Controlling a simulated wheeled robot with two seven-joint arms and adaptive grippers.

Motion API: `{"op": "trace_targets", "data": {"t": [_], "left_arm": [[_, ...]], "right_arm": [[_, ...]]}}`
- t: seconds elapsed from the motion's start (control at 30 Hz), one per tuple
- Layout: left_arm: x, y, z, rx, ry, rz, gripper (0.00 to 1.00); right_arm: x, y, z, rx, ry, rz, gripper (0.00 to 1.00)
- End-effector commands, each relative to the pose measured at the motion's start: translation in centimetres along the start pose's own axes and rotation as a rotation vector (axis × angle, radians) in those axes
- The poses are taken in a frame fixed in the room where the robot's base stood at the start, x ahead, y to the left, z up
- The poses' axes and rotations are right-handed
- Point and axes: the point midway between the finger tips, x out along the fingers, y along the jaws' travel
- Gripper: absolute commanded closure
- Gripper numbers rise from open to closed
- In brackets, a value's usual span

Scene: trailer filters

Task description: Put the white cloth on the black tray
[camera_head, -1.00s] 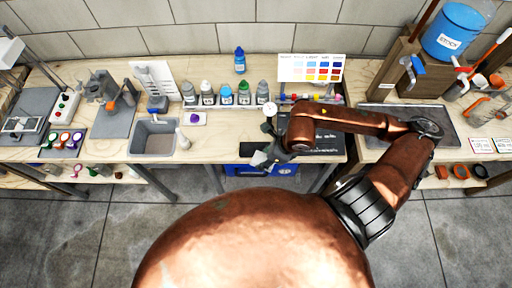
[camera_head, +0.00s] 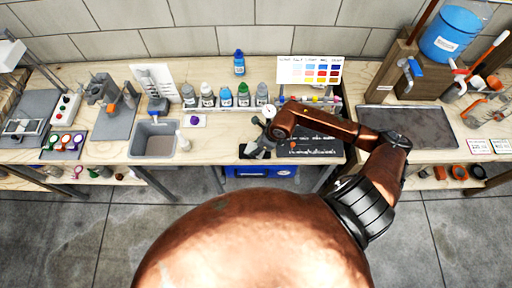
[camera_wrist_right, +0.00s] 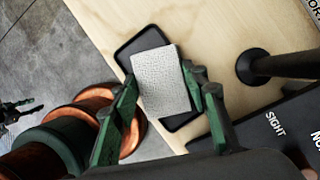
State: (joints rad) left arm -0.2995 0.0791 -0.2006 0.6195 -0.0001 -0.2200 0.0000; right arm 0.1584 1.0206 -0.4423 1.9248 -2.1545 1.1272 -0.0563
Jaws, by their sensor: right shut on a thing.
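The white cloth (camera_wrist_right: 163,82) is a pale, textured rectangle between the fingers of my right gripper (camera_wrist_right: 165,84) in the right wrist view. My right gripper is shut on it. The black tray (camera_wrist_right: 138,43) lies at the bench edge behind the cloth, and the cloth covers most of it in this view. I cannot tell whether cloth and tray touch. In the head view my right gripper (camera_head: 257,146) is over the front bench edge, and the black tray (camera_head: 243,152) shows partly beside it. A small dark shape at the wrist view's left edge may be my left gripper (camera_wrist_right: 18,110).
Several bottles (camera_head: 226,97) stand in a row behind. A sink (camera_head: 153,140) is to the left. A dark lettered board (camera_head: 318,143) lies just right of the gripper, and a round-based black stand (camera_wrist_right: 252,68) is close by. A blue bin (camera_head: 262,171) is below the bench.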

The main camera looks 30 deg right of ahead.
Motion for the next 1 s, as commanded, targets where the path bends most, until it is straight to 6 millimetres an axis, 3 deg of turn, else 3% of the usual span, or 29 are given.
{"op": "trace_targets", "data": {"t": [0.2,0.23,0.47,0.77,1.0], "left_arm": [[-0.1,0.0,0.1,0.0,-0.001,0.0,0.6],[-0.1,0.0,0.1,0.0,-0.001,0.0,0.6],[-0.1,0.0,0.1,0.0,-0.001,0.0,0.6],[-0.1,0.0,0.1,-0.001,-0.001,0.0,0.6],[0.0,-0.1,0.1,-0.001,-0.001,-0.001,0.6]], "right_arm": [[0.4,0.0,-0.2,-0.001,0.0,-0.001,0.82],[0.4,0.0,-0.2,-0.001,0.0,-0.001,0.58],[0.4,0.0,-0.2,-0.001,0.0,-0.001,0.42],[0.2,0.0,-0.2,-0.001,0.0,-0.001,0.41],[-2.8,-0.1,-0.3,-0.004,0.002,-0.004,0.41]]}}
